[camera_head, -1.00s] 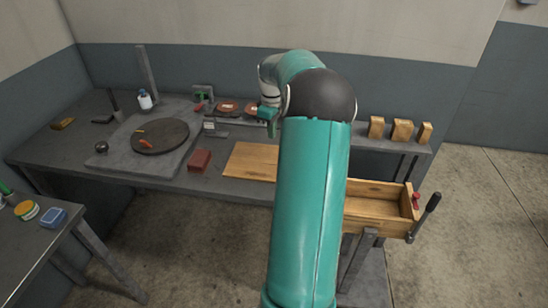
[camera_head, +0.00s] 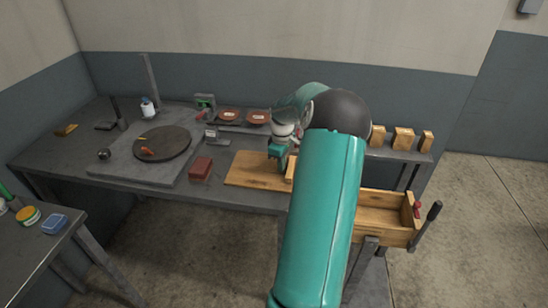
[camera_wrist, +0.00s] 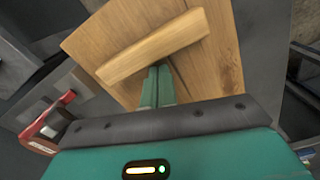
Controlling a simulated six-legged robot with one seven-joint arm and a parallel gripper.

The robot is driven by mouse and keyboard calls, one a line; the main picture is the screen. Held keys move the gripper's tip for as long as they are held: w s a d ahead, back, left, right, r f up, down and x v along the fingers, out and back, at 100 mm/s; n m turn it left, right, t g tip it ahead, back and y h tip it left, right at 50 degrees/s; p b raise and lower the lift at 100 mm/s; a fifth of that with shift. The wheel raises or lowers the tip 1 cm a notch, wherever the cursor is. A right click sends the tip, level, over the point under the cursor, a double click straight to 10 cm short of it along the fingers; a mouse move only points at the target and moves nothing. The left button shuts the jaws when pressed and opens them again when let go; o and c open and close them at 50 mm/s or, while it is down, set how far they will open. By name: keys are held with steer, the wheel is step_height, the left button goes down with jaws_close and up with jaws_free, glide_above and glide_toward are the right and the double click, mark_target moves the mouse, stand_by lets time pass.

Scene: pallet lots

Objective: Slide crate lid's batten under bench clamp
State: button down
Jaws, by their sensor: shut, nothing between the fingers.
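The crate lid (camera_head: 245,172) is a flat wooden board lying on the bench near its front edge; it fills the upper middle of the wrist view (camera_wrist: 218,72). Its batten (camera_wrist: 153,47) is a raised pale bar across the board, partly behind my arm in the head view (camera_head: 290,168). My gripper (camera_wrist: 158,82) is shut and empty, its fingertips low over the lid beside the batten; I cannot tell whether they touch it. A red-handled metal tool (camera_wrist: 45,128) shows at left in the wrist view; I cannot tell whether it is the bench clamp.
An open wooden crate (camera_head: 388,238) with a dark lever (camera_head: 430,218) stands at the bench front right, partly behind my arm. A round dark plate (camera_head: 162,144) is farther left. Wooden blocks (camera_head: 403,138) stand at back right.

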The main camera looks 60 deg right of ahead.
steer(key=shift+s, duration=0.25)
steer(key=shift+s+d, duration=0.15)
steer(key=shift+s, duration=0.85)
steer(key=shift+w, duration=0.5)
steer(key=w, duration=0.3)
steer(key=shift+w+a+r, duration=0.15)
steer(key=shift+a+r, duration=0.05)
steer(key=shift+r, duration=0.15)
step_height(320, 180, up, 9)
steer(key=shift+r, duration=0.15)
